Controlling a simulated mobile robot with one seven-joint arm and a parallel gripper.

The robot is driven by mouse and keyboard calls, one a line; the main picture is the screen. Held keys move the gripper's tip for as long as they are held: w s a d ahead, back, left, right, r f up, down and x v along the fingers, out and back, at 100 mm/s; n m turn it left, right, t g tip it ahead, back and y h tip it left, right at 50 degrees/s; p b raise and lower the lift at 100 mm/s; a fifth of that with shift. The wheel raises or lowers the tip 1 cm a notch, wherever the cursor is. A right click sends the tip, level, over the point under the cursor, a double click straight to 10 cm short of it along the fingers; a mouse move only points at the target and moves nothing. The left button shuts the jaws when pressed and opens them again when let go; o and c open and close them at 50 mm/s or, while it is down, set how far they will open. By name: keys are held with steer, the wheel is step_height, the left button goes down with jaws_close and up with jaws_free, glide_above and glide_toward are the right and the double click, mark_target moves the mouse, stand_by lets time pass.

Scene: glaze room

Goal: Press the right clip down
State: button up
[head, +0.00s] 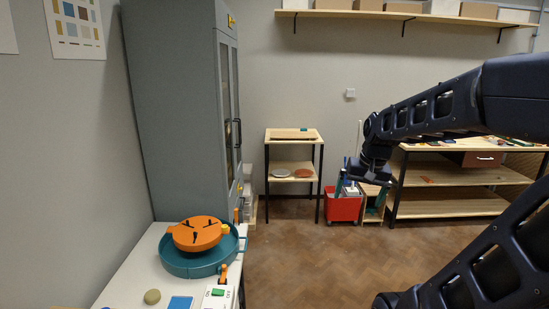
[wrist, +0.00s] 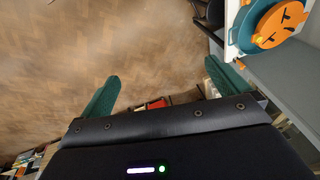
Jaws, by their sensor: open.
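A teal round basin (head: 190,262) stands on the white table at lower left, with an orange disc (head: 196,234) bearing dark marks on it. Small orange parts show at its right (head: 236,216) and front right (head: 223,273); I cannot tell which is the right clip or how it is set. The basin (wrist: 246,22) and disc (wrist: 281,22) also show at the wrist view's upper right. My gripper (head: 360,190) is open and empty over the floor, well to the right of the basin. Its two teal fingers are wide apart in the wrist view (wrist: 163,87).
A white switch box (head: 220,300) with a green button, a blue block (head: 180,302) and a round olive thing (head: 152,296) are at the table's front. A tall grey cabinet (head: 175,110) stands behind. A red bin (head: 343,208) and workbench (head: 455,205) are right. The middle floor is clear.

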steer(key=s+d+r+n+t+h, duration=0.1)
steer(key=s+d+r+n+t, duration=0.1)
steer(key=s, duration=0.3)
steer(key=shift+s+d, duration=0.3)
steer(key=shift+d, duration=0.6)
